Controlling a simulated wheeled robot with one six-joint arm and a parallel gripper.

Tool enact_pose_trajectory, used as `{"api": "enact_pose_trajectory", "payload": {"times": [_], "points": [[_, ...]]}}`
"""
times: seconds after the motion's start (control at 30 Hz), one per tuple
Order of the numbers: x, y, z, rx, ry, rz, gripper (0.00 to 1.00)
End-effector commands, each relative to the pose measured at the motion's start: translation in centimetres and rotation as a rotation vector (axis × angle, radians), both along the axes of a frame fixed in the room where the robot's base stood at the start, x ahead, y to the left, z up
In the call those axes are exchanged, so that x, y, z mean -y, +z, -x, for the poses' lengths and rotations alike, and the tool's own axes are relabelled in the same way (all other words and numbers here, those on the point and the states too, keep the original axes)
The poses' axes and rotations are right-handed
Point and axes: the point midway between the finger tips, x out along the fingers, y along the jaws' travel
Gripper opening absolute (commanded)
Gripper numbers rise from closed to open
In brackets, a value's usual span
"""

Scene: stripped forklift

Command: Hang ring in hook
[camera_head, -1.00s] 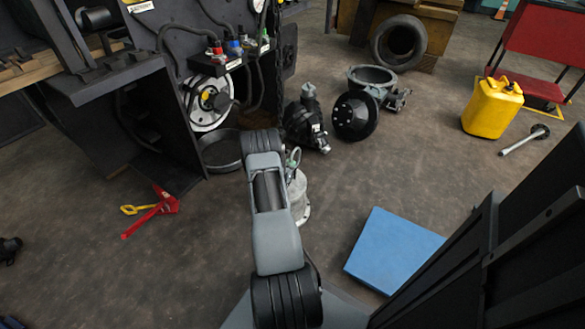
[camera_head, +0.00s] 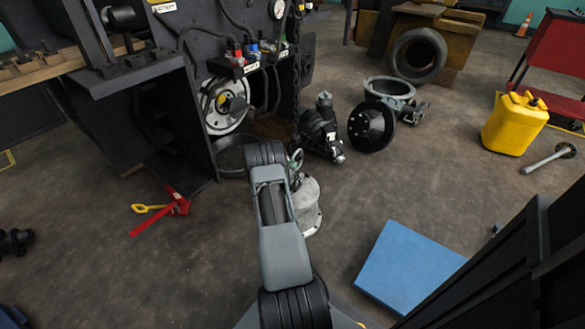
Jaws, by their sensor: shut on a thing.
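My arm reaches forward from the bottom middle of the head view, and its links hide whatever is at its end. My gripper and its fingertips do not show. I cannot clearly make out the task's ring or hook.
The dark stripped forklift (camera_head: 200,130) fills the upper left. Black machine parts (camera_head: 320,130), a round black part (camera_head: 371,125) and a tyre (camera_head: 418,55) stand beyond my arm. A blue slab (camera_head: 408,268) lies right; a yellow can (camera_head: 515,122) stands farther right. Middle-right floor is clear.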

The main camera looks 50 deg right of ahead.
Motion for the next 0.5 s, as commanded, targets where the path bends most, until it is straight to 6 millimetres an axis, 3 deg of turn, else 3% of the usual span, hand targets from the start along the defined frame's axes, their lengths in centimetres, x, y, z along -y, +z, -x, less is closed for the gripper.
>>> {"api": "enact_pose_trajectory", "payload": {"times": [0.27,0.5], "points": [[0.0,-0.1,-0.1,0.001,0.000,0.002,0.00],[0.0,-1.4,-0.6,0.000,0.001,0.003,0.00]]}}
